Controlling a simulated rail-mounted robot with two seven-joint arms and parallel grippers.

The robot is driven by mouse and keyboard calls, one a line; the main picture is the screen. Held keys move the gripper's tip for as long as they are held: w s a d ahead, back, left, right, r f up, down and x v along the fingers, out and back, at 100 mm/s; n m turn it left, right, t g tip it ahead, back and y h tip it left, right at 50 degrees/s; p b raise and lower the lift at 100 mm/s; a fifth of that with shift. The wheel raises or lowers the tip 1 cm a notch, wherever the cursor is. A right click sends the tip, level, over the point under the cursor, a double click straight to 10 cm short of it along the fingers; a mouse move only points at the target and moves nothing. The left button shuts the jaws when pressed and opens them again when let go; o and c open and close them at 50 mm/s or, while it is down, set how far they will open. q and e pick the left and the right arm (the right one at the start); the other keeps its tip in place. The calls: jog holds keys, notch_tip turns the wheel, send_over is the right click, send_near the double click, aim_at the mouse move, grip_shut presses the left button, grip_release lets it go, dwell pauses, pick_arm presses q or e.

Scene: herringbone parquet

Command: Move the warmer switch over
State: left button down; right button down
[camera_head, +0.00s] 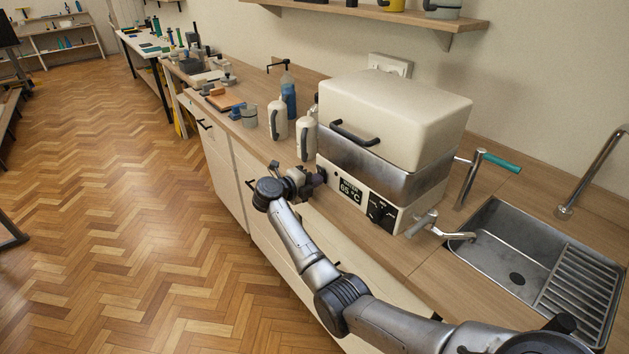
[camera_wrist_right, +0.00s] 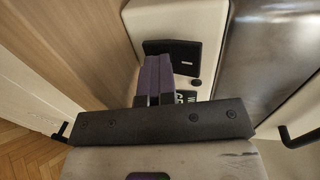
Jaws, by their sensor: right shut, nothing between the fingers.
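The warmer (camera_head: 390,110) is a cream box with a domed lid, a black handle and a steel band, standing on the counter. In the right wrist view a black switch plate (camera_wrist_right: 185,54) with a small pale mark sits on the warmer's cream face. My right gripper (camera_head: 317,180) is shut and empty at the left end of the warmer's front. Its purple fingers (camera_wrist_right: 158,78) overlap the plate's lower left part; I cannot tell whether they touch it. My left gripper is out of view.
Two cream bottles (camera_head: 278,118) and a blue bottle (camera_head: 288,95) stand left of the warmer. A tap with a lever (camera_head: 425,222) and a steel sink (camera_head: 520,262) are to its right. A shelf (camera_head: 400,15) runs above. The counter front has a narrow clear strip.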

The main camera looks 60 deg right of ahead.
jog(key=f+p+v, duration=0.2)
jog(key=v, duration=1.2)
jog(key=shift+f, duration=0.25)
jog(key=shift+w, duration=0.1)
